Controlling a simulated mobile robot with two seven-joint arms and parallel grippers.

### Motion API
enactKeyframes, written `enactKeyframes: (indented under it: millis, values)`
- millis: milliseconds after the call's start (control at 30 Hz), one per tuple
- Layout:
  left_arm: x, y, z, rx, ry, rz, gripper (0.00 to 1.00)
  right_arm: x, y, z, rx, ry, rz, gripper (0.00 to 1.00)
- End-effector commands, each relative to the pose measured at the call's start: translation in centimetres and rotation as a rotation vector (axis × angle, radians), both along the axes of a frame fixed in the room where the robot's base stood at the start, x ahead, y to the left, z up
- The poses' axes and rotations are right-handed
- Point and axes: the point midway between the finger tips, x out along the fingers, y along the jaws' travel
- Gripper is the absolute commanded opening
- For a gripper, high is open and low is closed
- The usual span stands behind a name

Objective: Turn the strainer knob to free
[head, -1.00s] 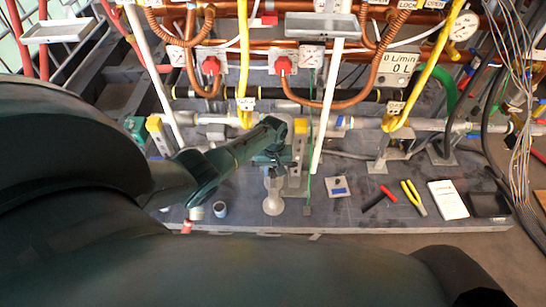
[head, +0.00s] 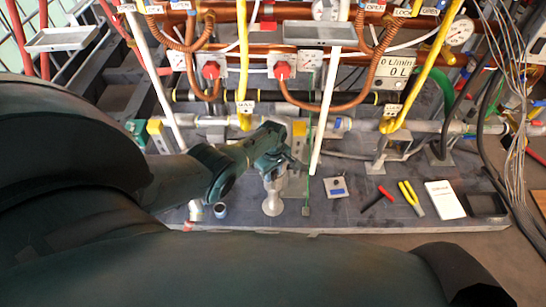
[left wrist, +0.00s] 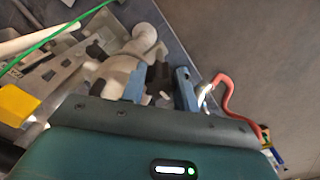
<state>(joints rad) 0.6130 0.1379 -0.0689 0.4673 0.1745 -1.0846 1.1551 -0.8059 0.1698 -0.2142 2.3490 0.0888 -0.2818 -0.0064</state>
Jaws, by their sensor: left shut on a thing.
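The strainer (head: 273,200) looks like a pale grey fitting with a rounded end, below the grey horizontal pipe near the bench's front. Its pale body also shows in the left wrist view (left wrist: 143,38). My left gripper (head: 281,166) is at the strainer's upper part, under the pipe. In the left wrist view its two blue fingers (left wrist: 159,88) stand on either side of a small dark part, which I take to be the strainer knob (left wrist: 156,76). The gripper is shut on it. The knob's markings and exact angle are hidden. My right gripper is not in view.
A white vertical pipe (head: 327,120) and a thin green line stand just right of the gripper. A yellow-topped bracket (head: 299,135) is close behind. Red-handled pliers (head: 377,198), yellow pliers (head: 411,198) and a white booklet (head: 445,199) lie to the right on the bench.

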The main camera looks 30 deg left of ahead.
Motion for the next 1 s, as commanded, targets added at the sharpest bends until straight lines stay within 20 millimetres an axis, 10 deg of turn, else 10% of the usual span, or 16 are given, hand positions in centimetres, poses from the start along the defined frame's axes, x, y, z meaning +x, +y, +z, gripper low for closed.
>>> enactKeyframes:
  millis: [500,533,1000]
  values:
    - [0.35,0.16,0.16,0.004,-0.011,0.017,0.07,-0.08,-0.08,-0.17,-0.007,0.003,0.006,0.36]
    - [0.34,0.17,0.16,0.004,-0.011,0.017,0.32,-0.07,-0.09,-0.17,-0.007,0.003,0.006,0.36]
    - [0.08,0.1,0.09,0.002,-0.003,0.016,0.52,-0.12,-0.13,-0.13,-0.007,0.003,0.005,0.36]
